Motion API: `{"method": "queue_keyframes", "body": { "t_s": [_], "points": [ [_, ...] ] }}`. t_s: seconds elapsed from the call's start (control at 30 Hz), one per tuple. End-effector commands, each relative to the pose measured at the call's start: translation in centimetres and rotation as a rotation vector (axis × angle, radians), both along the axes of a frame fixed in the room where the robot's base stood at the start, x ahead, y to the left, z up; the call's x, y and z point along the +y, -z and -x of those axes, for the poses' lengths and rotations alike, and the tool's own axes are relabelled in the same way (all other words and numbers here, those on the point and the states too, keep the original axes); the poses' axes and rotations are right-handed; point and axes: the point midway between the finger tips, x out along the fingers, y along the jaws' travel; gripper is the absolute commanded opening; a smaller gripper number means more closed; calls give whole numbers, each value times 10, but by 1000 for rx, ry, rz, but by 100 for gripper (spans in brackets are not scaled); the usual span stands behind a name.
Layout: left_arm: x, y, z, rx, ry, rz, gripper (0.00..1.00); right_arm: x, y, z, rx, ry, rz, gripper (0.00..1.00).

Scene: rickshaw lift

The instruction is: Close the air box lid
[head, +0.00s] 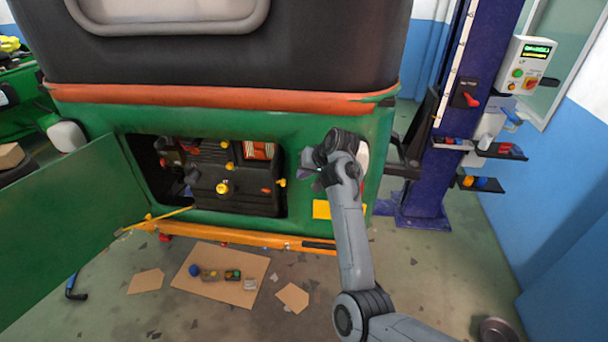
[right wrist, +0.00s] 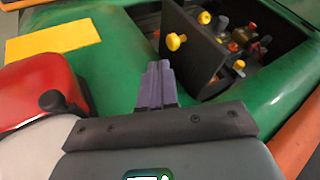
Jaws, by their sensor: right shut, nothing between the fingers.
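A black box (head: 235,185) with yellow knobs sits in the open compartment in the green rickshaw body. In the right wrist view its dark face (right wrist: 200,65) with a yellow knob stands at the compartment opening. I cannot tell for sure which part is the air box lid or how far open it is. My right gripper (head: 318,177) is right of the opening, close to the green body. Its purple fingers (right wrist: 160,84) are shut with nothing between them, apart from the dark face in the right wrist view. My left gripper is out of view.
A large green panel (head: 75,225) stands swung open at the left. An orange bumper (head: 240,237) runs below the opening. A red and white lamp (right wrist: 35,95) lies close beside my right gripper. Cardboard (head: 215,290) lies on the floor; a blue lift post (head: 455,130) stands right.

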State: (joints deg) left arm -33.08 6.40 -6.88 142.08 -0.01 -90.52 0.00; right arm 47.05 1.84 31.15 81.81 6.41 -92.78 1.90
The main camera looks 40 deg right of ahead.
Motion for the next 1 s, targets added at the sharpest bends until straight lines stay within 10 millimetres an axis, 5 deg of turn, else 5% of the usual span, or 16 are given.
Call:
{"method": "queue_keyframes", "body": {
  "t_s": [0.5, 1.0],
  "points": [
    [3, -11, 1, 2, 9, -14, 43, 5, 54, -42, 2, -1, 0, 0],
    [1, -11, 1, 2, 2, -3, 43, 6, 60, -46, 1, 0, 1, 0]
  ]
}}
